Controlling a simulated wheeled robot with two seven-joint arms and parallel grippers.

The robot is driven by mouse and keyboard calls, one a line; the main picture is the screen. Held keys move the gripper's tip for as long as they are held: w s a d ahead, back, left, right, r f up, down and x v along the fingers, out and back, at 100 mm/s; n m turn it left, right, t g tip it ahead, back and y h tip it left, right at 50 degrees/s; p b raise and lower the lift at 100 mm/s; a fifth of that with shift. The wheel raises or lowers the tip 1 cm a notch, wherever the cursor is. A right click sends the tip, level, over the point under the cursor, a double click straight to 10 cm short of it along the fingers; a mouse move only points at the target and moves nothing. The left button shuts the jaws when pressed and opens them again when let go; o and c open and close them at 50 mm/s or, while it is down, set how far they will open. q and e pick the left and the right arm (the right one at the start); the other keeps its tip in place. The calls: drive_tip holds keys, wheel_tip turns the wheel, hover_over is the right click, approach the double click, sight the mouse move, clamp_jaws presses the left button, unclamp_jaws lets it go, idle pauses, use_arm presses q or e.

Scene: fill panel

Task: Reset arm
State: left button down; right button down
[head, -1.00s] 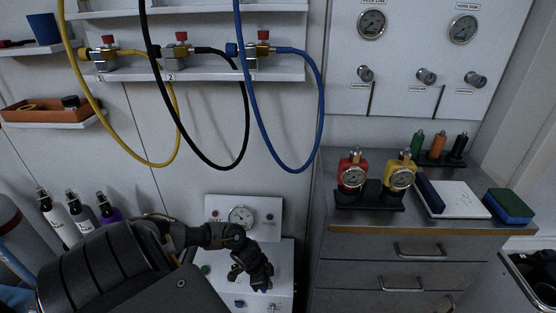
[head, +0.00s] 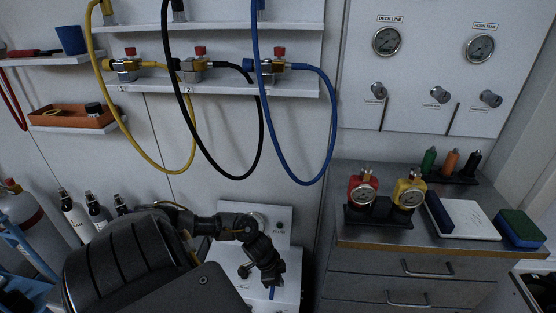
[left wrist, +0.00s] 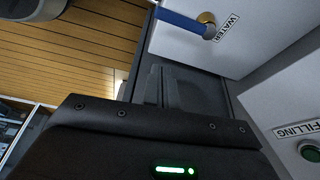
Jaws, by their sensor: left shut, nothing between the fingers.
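My left arm comes in from the lower left in the head view. My left gripper (head: 272,272) hangs in front of the white control box (head: 232,270) on the wall, with its fingers pointing down. It is shut and holds nothing. In the left wrist view the dark fingers (left wrist: 162,88) show next to the white box, near a blue handle (left wrist: 186,22) beside a "WATER" label. A green button (left wrist: 311,151) beside a "FILLING" label is at the right there. My right gripper is not in view.
A steel-topped cabinet (head: 365,248) stands at right, with red (head: 362,190) and yellow (head: 408,192) gauge units on it. Yellow, black and blue hoses (head: 327,130) hang from the wall shelf (head: 220,88). Several bottles (head: 75,215) stand at left.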

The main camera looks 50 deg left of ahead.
use_arm(q)
drive_tip(key=shift+v, duration=1.1)
drive_tip(key=shift+w, duration=0.15)
